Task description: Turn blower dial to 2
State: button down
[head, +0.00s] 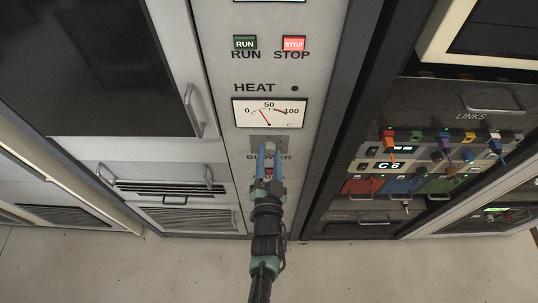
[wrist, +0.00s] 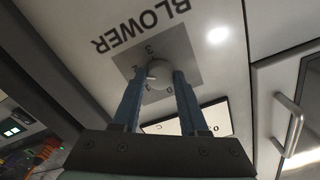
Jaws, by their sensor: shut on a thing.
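The blower dial (wrist: 168,72) is a round pale knob on a grey square plate (wrist: 188,58), seen upside down in the wrist view. Small numerals ring it, and a light pointer mark shows on its left side in that view. I cannot read for certain which numeral it points at. My gripper (wrist: 157,76) has its two blue fingers on either side of the knob, shut on it. In the head view my gripper (head: 268,149) reaches up to the plate below the heat gauge, and the fingers mostly hide the dial and part of the BLOWER label.
Above the dial are the heat gauge (head: 269,113), a green RUN button (head: 245,42) and a red STOP button (head: 293,43). A cabinet handle (head: 194,110) juts out at left. Coloured link plugs (head: 445,142) stand on the rack at right. The floor (head: 150,270) in front looks clear.

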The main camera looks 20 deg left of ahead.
jog(key=shift+w+r, duration=0.1)
jog(key=shift+c, duration=2.2)
grip_release()
jog(key=v, duration=1.3)
jog(key=shift+b, duration=0.35)
